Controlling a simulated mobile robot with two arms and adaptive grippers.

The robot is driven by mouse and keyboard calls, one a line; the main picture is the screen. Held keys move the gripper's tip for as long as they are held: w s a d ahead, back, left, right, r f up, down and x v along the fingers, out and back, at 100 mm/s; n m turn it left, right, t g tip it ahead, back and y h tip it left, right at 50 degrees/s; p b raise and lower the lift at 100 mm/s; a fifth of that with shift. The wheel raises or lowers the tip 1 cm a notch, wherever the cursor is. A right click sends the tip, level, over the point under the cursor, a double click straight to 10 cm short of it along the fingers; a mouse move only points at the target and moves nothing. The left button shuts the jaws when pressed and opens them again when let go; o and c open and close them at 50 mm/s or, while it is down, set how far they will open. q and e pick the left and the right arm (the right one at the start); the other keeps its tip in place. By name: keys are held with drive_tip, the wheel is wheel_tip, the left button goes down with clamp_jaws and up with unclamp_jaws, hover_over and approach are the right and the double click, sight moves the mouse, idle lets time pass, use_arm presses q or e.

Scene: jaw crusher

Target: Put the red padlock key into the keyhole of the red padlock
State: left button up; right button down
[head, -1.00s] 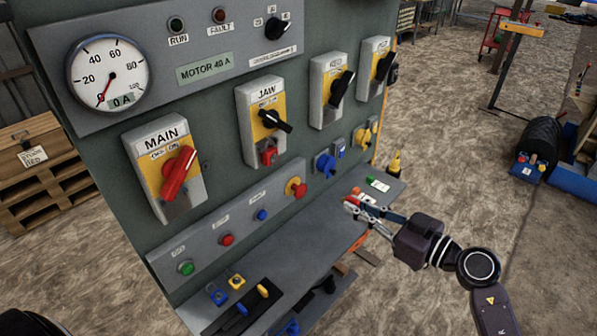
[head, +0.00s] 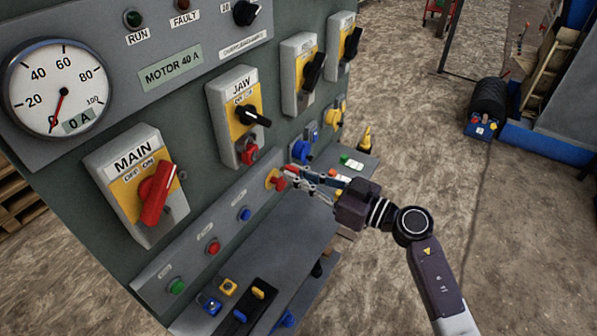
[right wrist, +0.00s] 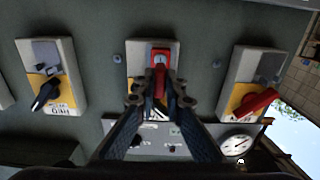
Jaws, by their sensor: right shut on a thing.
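The red padlock (head: 249,154) hangs at the bottom of the grey and yellow JAW switch box. My right gripper (head: 297,175) is shut on the red padlock key (head: 290,169), whose red part shows at the fingertips. In the head view they are right of and below the padlock, in front of the red and yellow stop button. In the right wrist view a red shape (right wrist: 160,66) lies between and beyond the fingertips, over the JAW box; key and padlock overlap there and are hard to separate. The keyhole is not clear. My left gripper is not in view.
The MAIN box with its red handle (head: 157,192) is left of JAW; two more switch boxes (head: 303,75) stand right. A ledge (head: 270,245) with coloured items runs below, with push buttons on the strip above it. Open floor lies right.

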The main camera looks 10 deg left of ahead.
sight(283, 167)
drive_tip(key=shift+w+a+r, duration=0.15)
drive_tip(key=shift+a, duration=0.35)
drive_tip(key=shift+w+a, duration=0.1)
drive_tip(key=shift+a, duration=0.25)
drive_tip(key=shift+x, duration=0.8)
drive_tip(key=shift+w+a, duration=0.2)
drive_tip(key=shift+a, duration=0.1)
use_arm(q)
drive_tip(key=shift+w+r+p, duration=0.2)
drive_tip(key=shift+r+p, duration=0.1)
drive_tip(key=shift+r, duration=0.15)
use_arm(e)
drive_tip(key=shift+w+a, duration=0.2)
drive_tip(key=shift+a, duration=0.45)
use_arm(q)
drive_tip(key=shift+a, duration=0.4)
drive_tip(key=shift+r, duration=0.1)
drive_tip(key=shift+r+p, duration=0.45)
drive_tip(key=shift+p, duration=0.1)
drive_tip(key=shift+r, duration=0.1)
